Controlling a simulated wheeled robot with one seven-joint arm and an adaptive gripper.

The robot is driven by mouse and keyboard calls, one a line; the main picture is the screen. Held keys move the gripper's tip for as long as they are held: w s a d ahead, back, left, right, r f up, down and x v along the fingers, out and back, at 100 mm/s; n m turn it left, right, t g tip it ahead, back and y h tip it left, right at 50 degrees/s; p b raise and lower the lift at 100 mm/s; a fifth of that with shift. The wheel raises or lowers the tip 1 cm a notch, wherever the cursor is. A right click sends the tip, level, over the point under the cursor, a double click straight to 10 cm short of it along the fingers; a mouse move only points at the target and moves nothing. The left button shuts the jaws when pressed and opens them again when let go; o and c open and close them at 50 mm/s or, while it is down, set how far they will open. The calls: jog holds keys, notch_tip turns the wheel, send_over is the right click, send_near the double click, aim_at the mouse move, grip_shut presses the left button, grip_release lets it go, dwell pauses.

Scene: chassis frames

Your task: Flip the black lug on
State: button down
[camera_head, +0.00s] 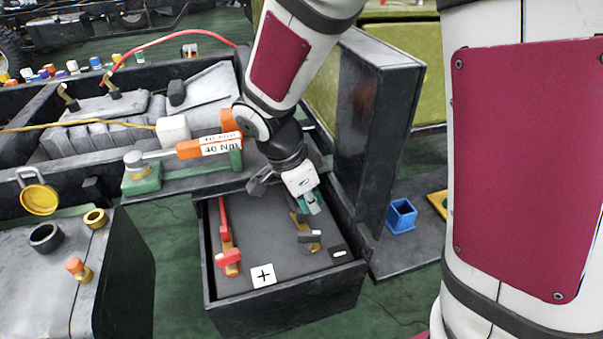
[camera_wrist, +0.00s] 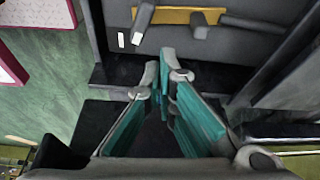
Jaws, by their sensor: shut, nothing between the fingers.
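The black lug (camera_head: 310,237) sits at the near end of a brass strip (camera_head: 296,222) on the right side of a dark box top, beside a minus label (camera_head: 338,252). In the wrist view the black lug (camera_wrist: 143,20) is at the top, crossing the left end of the yellow strip (camera_wrist: 180,15). My gripper (camera_head: 314,208) is above the box, close to the strip's right side in the picture. In the wrist view my gripper (camera_wrist: 168,72) has its teal-padded fingers shut and empty, below the strip and apart from the lug. Exact height is unclear.
A red bar with a red lug (camera_head: 228,257) lies on the box's left beside a plus label (camera_head: 263,275). A tall dark panel (camera_head: 374,130) stands right of my arm. A blue square cup (camera_head: 401,215) sits farther right. An orange-handled part (camera_head: 205,146) lies behind left.

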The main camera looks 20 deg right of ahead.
aim_at(326, 234)
jog(key=b+x, duration=0.3)
jog(key=x, duration=0.6)
jog(key=shift+f, duration=0.15)
